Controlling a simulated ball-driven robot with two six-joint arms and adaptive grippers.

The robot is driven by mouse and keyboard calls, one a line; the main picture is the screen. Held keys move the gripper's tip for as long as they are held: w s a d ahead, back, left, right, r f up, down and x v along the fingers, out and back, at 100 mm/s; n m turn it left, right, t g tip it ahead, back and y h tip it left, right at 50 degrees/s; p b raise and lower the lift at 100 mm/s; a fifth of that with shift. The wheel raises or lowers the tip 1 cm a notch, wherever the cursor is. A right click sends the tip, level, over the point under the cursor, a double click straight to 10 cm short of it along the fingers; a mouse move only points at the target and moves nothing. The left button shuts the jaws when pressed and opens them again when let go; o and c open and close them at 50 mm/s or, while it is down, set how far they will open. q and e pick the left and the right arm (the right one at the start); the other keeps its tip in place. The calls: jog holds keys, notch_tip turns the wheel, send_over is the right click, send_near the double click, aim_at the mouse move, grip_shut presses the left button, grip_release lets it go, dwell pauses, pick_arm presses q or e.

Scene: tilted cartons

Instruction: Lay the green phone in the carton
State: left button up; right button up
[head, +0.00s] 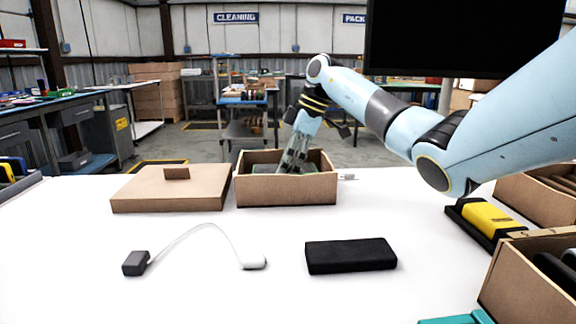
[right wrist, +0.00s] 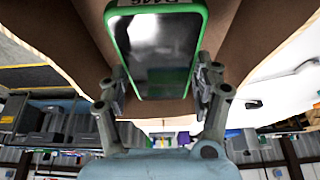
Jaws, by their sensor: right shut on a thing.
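The open cardboard carton (head: 287,190) stands on the white table, near the middle back. My right gripper (head: 292,168) reaches down into it from above. In the right wrist view my right gripper (right wrist: 163,85) has its fingers on both sides of the green phone (right wrist: 155,50), which has a green rim and a dark glossy face. The brown carton walls (right wrist: 245,35) surround the phone there. In the head view the phone is mostly hidden by the carton's front wall and the fingers. I cannot tell whether the phone touches the carton floor. My left gripper is not in view.
A closed flat carton or lid (head: 170,188) lies left of the carton. A white cable with a grey plug (head: 135,263) and a black block (head: 350,255) lie in front. A yellow and black item (head: 487,220) and more cartons (head: 535,285) stand at right.

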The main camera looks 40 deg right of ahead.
jog(key=shift+f, duration=0.15)
jog(key=shift+f, duration=0.5)
jog(key=o, duration=1.3)
jog(key=shift+r, duration=0.5)
jog(key=p+v, duration=0.1)
jog(key=v, duration=1.1)
